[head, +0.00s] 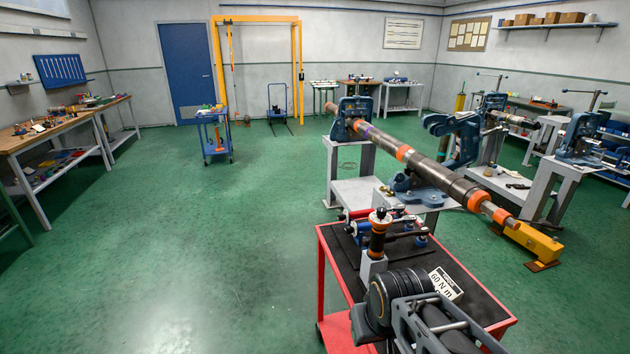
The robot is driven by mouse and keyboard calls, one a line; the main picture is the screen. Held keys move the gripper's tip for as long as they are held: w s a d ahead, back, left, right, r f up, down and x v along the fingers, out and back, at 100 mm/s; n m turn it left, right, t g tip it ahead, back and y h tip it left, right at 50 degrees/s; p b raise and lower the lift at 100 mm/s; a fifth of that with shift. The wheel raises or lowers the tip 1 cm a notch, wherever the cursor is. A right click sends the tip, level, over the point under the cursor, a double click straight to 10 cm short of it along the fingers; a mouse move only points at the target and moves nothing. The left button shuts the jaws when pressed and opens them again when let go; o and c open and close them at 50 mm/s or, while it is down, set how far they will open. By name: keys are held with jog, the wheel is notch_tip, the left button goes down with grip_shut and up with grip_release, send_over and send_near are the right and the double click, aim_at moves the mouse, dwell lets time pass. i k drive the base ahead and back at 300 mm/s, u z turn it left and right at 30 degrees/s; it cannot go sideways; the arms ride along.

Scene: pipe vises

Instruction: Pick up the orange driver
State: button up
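The orange driver (378,231) stands upright, with orange bands and a dark body, on a small grey block (373,268) on the red cart's black top. Its lower end is hidden in or behind the block. My gripper (436,322) is in the lower right foreground of the head view, over the near part of the cart, apart from the driver. Its fingertips cannot be made out, so I cannot tell whether it is open or shut.
The red cart (323,262) also carries blue and red tools (402,220) behind the driver and a "60 N m" card (446,284). A long pipe (420,162) in blue vises crosses behind it. The green floor (200,250) at left is clear.

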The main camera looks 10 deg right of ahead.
aim_at(375, 252)
jog(key=k, duration=1.25)
jog(key=u, duration=0.75)
jog(key=i, duration=1.6)
jog(key=z, duration=0.4)
